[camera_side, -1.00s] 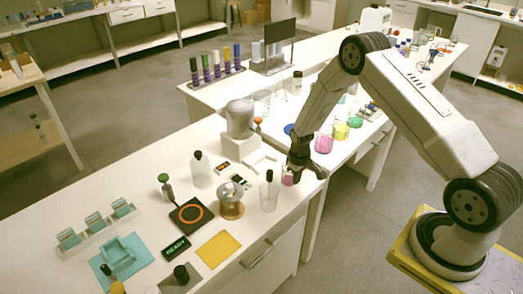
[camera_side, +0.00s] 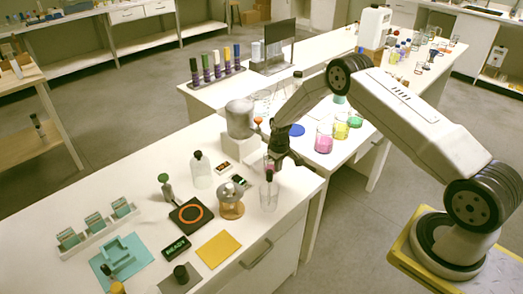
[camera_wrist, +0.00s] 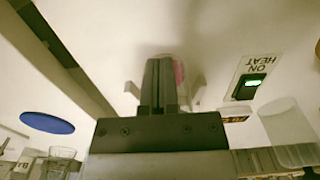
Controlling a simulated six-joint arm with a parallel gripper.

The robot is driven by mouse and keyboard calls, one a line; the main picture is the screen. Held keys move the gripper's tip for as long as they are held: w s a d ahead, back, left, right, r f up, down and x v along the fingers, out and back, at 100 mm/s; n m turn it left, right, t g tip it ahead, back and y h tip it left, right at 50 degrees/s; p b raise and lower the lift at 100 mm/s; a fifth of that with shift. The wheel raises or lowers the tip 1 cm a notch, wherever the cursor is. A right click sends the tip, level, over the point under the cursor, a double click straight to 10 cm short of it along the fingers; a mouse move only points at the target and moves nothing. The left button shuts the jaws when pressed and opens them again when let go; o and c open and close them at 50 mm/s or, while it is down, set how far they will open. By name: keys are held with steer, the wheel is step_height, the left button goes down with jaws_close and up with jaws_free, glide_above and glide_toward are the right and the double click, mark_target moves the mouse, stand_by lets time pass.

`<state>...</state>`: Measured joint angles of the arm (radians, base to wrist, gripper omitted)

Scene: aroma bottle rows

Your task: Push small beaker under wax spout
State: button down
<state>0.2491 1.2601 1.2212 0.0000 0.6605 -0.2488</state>
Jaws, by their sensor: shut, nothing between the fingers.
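The small beaker with pink contents (camera_wrist: 179,72) shows in the wrist view just beyond my shut fingers, which hide most of it. In the side view it is largely hidden behind my gripper and a dark bottle cap. My gripper (camera_side: 279,163) is shut and empty, low over the table; its fingers also show in the wrist view (camera_wrist: 160,85). They appear close against the beaker, but contact cannot be told. The wax melter (camera_side: 240,119) stands on a white block, with an orange part (camera_side: 257,120) at its spout side, to the upper left of my gripper.
A clear bottle (camera_side: 269,197) stands just in front of my gripper. A heat panel (camera_wrist: 252,80) with a green light lies to the right in the wrist view. A blue disc (camera_side: 297,130) and coloured beakers (camera_side: 324,143) stand to the right. White guide pieces (camera_wrist: 199,84) flank the beaker.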

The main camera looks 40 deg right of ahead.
steer(key=shift+s, duration=0.15)
stand_by(0.3)
steer(key=shift+s, duration=1.75)
step_height(320, 180, up, 10)
steer(key=shift+s, duration=0.15)
steer(key=c, duration=0.7)
jaws_free()
steer(key=shift+c, duration=0.2)
steer(key=w+n, duration=0.1)
steer(key=n, duration=0.4)
steer(key=w+f+n, duration=0.1)
steer(key=w+n, duration=0.1)
steer(key=n, duration=0.3)
steer(key=w+n, duration=0.2)
steer(key=n, duration=0.2)
steer(key=shift+w+a+f+n, duration=0.2)
steer(key=shift+a+f+n, duration=0.15)
steer(key=shift+a+n, duration=0.05)
